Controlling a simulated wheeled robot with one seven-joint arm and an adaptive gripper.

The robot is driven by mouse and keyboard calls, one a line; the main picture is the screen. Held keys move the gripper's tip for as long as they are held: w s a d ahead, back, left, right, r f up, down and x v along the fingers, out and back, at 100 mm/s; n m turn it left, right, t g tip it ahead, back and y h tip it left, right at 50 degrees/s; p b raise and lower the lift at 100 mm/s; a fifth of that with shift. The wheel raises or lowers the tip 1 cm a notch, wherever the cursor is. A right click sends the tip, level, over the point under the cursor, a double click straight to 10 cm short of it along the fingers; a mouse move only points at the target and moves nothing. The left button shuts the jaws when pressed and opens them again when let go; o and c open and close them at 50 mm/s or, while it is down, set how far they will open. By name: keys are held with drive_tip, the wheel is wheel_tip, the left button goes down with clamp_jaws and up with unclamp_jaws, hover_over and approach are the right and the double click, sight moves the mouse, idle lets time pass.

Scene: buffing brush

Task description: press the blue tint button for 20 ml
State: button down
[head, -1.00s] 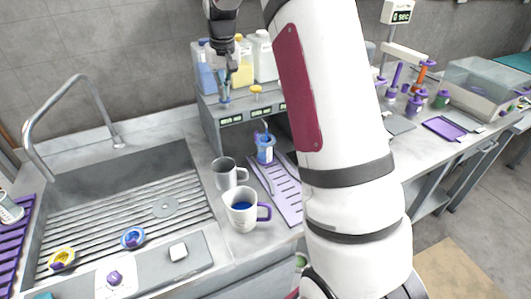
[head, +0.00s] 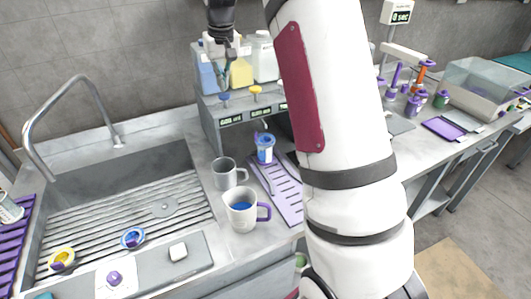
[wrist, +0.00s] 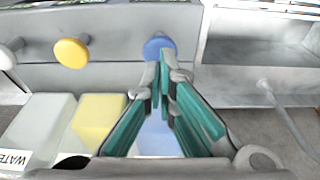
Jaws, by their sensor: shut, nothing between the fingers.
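The blue tint button (head: 224,97) is a round blue knob on the top front of the grey dispenser (head: 238,112). It also shows in the wrist view (wrist: 159,46), partly behind my fingertips. My gripper (head: 224,84) is shut and empty, pointing down just above the blue button. In the wrist view its green-padded fingers (wrist: 165,62) overlap the button's lower edge; I cannot tell whether they touch it. A blue-topped cup (head: 265,148) with a pale label stands below the dispenser front. The small display (head: 231,120) under the button is too small to read.
A yellow button (head: 256,89) sits right of the blue one. Blue, yellow and white jugs (head: 241,72) stand behind. The sink (head: 70,160) is at left.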

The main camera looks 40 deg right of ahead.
idle(0.3)
wheel_tip(320, 180, up, 6)
idle(0.7)
idle(0.4)
drive_tip(key=s+a+r+n+t, duration=0.1)
drive_tip(key=s+a+r, duration=0.4)
drive_tip(key=s, duration=0.4)
drive_tip(key=s+a+r+t, duration=0.1)
drive_tip(key=s+a+r, duration=0.2)
drive_tip(key=s+a, duration=0.5)
drive_tip(key=s+a+f, duration=0.1)
drive_tip(key=s+f, duration=0.2)
drive_tip(key=s, duration=0.6)
drive_tip(key=s+a+f+n+t, duration=0.1)
drive_tip(key=s+f, duration=0.3)
drive_tip(key=s, duration=0.6)
drive_tip(key=shift+s+a, duration=0.3)
drive_tip(key=shift+a, duration=0.35)
